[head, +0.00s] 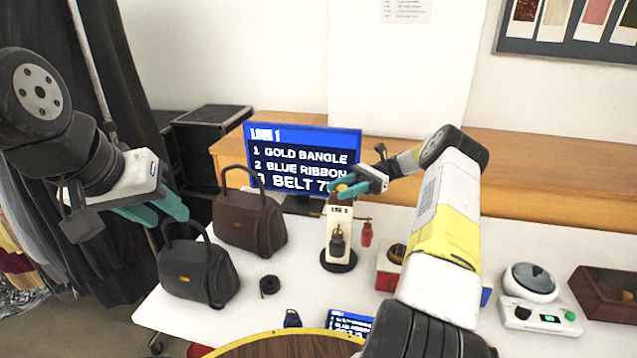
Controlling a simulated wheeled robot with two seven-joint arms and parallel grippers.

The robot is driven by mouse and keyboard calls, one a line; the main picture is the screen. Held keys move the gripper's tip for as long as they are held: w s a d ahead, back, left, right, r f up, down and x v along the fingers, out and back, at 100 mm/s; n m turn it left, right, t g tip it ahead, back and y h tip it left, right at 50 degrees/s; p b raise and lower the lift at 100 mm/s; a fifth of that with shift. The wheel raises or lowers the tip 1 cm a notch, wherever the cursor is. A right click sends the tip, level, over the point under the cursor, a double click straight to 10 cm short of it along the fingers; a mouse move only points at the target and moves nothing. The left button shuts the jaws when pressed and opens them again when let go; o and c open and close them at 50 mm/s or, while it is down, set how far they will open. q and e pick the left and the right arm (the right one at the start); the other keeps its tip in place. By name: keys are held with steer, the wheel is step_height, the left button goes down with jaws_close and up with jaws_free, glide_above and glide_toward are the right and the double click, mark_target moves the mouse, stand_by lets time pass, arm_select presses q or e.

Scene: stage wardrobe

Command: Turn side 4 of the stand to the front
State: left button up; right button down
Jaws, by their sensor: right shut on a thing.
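The stand (338,220) is a cream post on a round black base (338,262), upright on the white table. A small label with dark text, too small to read surely, is near its top. A dark item hangs on its near face, and a red item (367,235) hangs from a peg at its right. My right gripper (351,189) is at the stand's top, its teal fingers shut on a small yellow-orange knob there. My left gripper (152,208) is at the left, above the black handbag, far from the stand; its finger gap is unclear.
A screen (303,150) listing items stands behind the stand. A brown handbag (250,222) and black handbag (198,272) are to its left, with a dark roll (270,285) nearby. A red box (386,280), white device (530,284) and brown tray (606,292) are to its right.

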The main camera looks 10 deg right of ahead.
stand_by(0.4)
steer(key=c, duration=1)
jaws_free()
steer(key=shift+o, duration=0.2)
steer(key=shift+r, duration=0.35)
steer(key=r, duration=0.1)
steer(key=s+r, duration=0.1)
steer(key=r, duration=0.1)
steer(key=shift+a, duration=0.1)
steer(key=s+a+r, duration=0.1)
steer(key=s+a, duration=0.4)
steer(key=s, duration=0.9)
steer(key=shift+a+r, duration=0.15)
steer(key=shift+r, duration=0.05)
steer(key=shift+c, duration=0.5)
